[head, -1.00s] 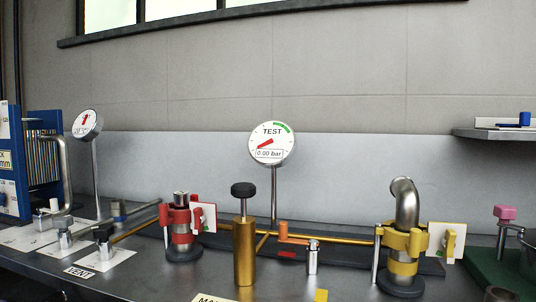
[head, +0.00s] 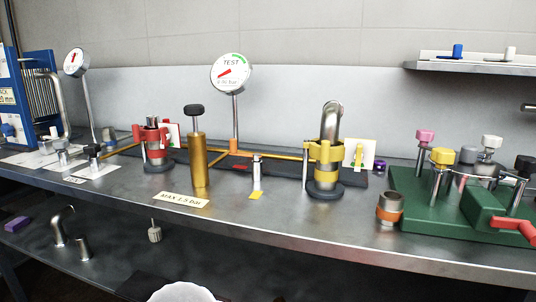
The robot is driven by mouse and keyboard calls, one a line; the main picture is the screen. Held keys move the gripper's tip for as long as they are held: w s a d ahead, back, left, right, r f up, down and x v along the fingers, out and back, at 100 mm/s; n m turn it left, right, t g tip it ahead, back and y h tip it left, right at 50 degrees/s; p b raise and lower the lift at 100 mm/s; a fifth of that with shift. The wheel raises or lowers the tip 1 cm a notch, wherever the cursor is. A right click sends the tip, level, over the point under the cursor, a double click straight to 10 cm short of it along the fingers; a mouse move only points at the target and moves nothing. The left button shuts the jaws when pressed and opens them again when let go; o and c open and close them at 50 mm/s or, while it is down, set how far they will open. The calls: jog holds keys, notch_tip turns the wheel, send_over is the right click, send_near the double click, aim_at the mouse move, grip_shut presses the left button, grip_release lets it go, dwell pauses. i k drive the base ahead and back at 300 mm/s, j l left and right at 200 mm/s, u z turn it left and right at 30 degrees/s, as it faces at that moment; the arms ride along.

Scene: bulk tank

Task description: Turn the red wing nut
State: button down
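A red clamp (head: 151,136) sits around a steel pipe fitting on a round dark base, on the left half of the steel bench. A red part on its right side, in front of a white card (head: 173,134), looks like the red wing nut (head: 165,133); it is small and its wing angle cannot be told. A yellow clamp (head: 324,152) of like shape is around the bent steel pipe further right.
A brass pump (head: 198,160) with a black knob stands just right of the red clamp. The test gauge (head: 231,73) rises behind. A green stand (head: 440,205) with coloured knobs and a red lever (head: 515,229) fills the right. The bench front (head: 290,220) is mostly clear.

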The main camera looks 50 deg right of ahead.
aim_at(166, 135)
jog(key=j+z, duration=0.1)
jog(key=z, duration=0.3)
jog(key=j+z, duration=0.1)
jog(key=z, duration=0.35)
jog(key=j+z, duration=0.1)
jog(key=z, duration=0.7)
jog(key=i+j+z, duration=0.15)
jog(key=i+j, duration=0.2)
jog(key=j, duration=0.1)
